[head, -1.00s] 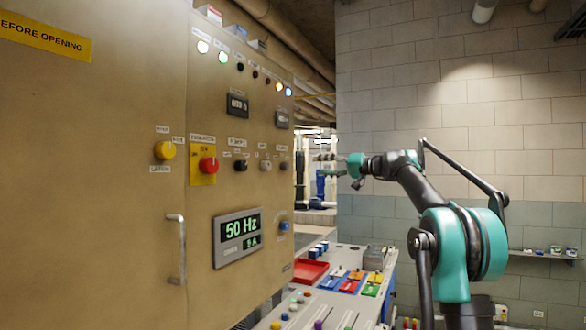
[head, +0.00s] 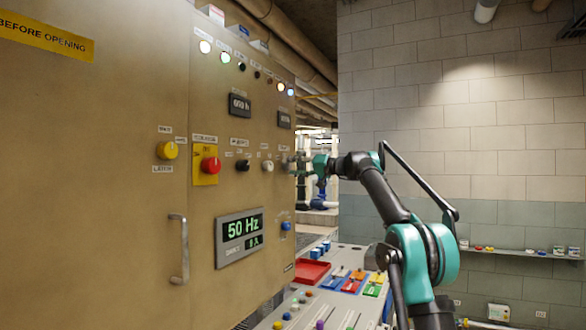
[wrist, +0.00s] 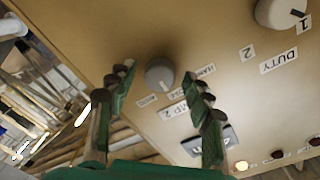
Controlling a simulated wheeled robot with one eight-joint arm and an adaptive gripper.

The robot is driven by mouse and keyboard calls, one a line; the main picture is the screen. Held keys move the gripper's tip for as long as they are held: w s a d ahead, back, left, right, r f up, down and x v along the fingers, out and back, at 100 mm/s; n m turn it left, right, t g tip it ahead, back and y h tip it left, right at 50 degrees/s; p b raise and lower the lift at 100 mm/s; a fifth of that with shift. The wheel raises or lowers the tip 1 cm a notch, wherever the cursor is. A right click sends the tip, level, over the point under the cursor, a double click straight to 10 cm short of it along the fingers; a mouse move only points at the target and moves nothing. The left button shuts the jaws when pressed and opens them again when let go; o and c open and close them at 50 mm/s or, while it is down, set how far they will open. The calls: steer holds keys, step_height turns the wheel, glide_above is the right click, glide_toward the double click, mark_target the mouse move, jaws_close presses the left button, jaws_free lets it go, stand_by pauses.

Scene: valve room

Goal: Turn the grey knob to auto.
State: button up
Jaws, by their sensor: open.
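The grey knob (wrist: 160,74) is on the beige panel, near the middle of the wrist view, with small labels around it, one reading PUMP 2. Its pointer direction is not clear. My gripper (wrist: 163,78) is open, with one green finger to each side of the knob in the picture; I cannot tell whether either touches it. In the head view, my gripper (head: 300,163) is at the panel's right edge, and its tips partly cover the knob there.
A paler knob (wrist: 280,12) labelled DUTY is at upper right in the wrist view. In the head view, a black knob (head: 243,166), red button (head: 210,164) and yellow knob (head: 167,150) are further left. A desk with a red tray (head: 308,272) stands below.

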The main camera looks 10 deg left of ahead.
steer(key=shift+c, duration=0.6)
steer(key=c, duration=1)
steer(key=shift+c, duration=0.2)
steer(key=m, duration=0.4)
steer(key=shift+r+m, duration=0.1)
steer(key=shift+m, duration=0.2)
steer(key=m, duration=0.4)
steer(key=o, duration=1.2)
steer(key=shift+c, duration=0.2)
